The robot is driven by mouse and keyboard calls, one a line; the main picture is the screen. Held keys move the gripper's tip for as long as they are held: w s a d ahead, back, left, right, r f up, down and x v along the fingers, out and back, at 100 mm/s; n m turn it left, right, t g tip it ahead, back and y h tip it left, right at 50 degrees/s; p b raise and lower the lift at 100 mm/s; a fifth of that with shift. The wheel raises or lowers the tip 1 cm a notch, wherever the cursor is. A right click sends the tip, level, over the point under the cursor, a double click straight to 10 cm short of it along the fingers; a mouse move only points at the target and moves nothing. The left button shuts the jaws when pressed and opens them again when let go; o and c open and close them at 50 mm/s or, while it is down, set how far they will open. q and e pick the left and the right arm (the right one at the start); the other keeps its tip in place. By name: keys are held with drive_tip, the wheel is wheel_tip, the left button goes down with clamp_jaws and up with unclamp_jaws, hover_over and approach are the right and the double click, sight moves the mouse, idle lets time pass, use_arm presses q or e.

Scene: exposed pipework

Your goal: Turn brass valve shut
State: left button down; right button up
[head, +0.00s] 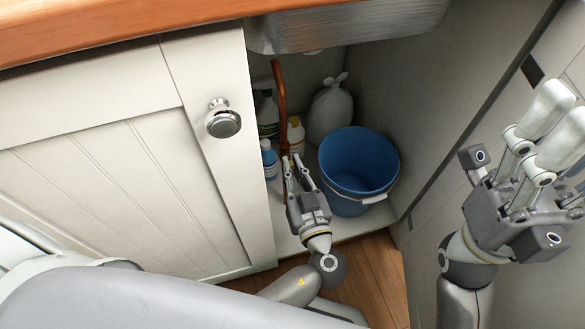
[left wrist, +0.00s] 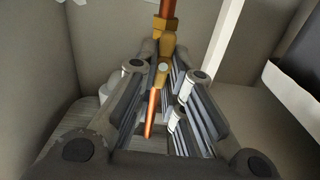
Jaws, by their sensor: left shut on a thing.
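The brass valve (left wrist: 167,42) sits on a vertical copper pipe, high in the left wrist view. A brass piece with a pale round end (left wrist: 161,74) points toward the camera between my fingers. My left gripper (head: 298,163) reaches into the open cabinet at the copper pipe (head: 281,105), and its fingers and the pipe hide the valve in the head view. In the left wrist view, the left gripper (left wrist: 162,85) has its fingers on both sides of the brass piece and is shut on it. My right gripper (head: 562,120) is raised outside the cabinet at the right; its fingertip gap is unclear.
A blue bucket (head: 352,172) stands right of my left gripper. A tied white bag (head: 330,110) and several bottles (head: 268,155) stand around the pipe. The cabinet door (head: 130,170) is at the left, and a metal sink (head: 345,25) hangs above.

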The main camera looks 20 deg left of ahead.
use_arm(q)
drive_tip(key=shift+w+d+f+m+p, duration=0.15)
drive_tip(key=shift+m+p, duration=0.25)
drive_tip(key=shift+m, duration=1.15)
drive_tip(key=shift+d+r+m+p, duration=0.15)
drive_tip(key=shift+m+p, duration=0.25)
drive_tip(key=shift+m, duration=1.15)
drive_tip(key=shift+f, duration=0.1)
drive_tip(key=c, duration=1.5)
unclamp_jaws()
drive_tip(key=v, duration=1.2)
